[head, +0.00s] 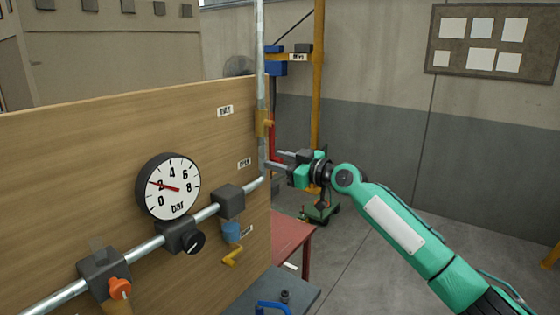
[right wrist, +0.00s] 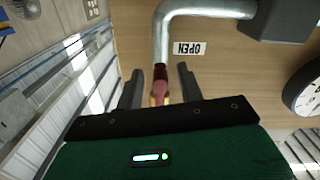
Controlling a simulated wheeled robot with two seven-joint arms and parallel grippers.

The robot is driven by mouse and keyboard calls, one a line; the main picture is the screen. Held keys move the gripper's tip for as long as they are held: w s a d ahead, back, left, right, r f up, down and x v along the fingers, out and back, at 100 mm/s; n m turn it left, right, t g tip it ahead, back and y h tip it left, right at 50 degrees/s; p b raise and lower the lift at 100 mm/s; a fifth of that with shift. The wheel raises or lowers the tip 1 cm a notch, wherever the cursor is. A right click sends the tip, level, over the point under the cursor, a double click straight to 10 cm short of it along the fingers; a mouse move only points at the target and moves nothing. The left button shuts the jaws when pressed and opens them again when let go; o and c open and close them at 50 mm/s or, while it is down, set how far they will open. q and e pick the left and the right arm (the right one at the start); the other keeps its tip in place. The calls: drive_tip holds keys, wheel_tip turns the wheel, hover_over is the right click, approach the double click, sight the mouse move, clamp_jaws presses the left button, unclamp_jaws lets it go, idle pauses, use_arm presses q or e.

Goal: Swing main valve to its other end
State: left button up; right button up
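The main valve is a brass-coloured body (head: 264,123) on the vertical pipe at the right edge of the wooden panel. A red lever (head: 271,142) shows beside it, pointing down. My right gripper (head: 277,160) is at the pipe just below the valve, its fingers pointing left. In the right wrist view the red lever (right wrist: 160,82) lies between the two spread fingers of my right gripper (right wrist: 159,82), with gaps on both sides. An OPEN label (right wrist: 190,48) is on the panel beside the pipe. My left gripper is not in view.
A red table (head: 288,240) stands behind. Open floor lies to the right.

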clamp_jaws()
